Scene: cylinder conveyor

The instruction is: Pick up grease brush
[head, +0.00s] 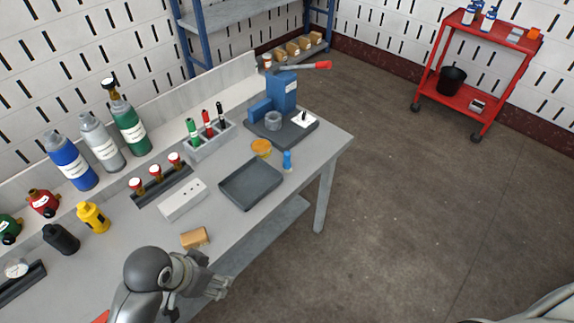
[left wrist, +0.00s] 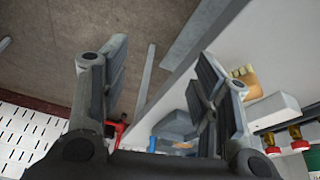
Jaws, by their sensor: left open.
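A small upright blue item (head: 287,160), which may be the grease brush, stands beside the dark tray near the bench's front edge; it is too small to identify surely. A shallow orange round container (head: 261,147) sits just left of it. My left gripper (head: 218,287) is at the front edge of the bench, low in the head view and well short of the blue item. In the left wrist view its fingers (left wrist: 160,82) are spread and empty, with floor and bench edge showing between them. My right gripper is not seen.
Behind are a marker holder (head: 210,140) and several bottles. A red cart (head: 470,75) stands far right; the floor between is clear.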

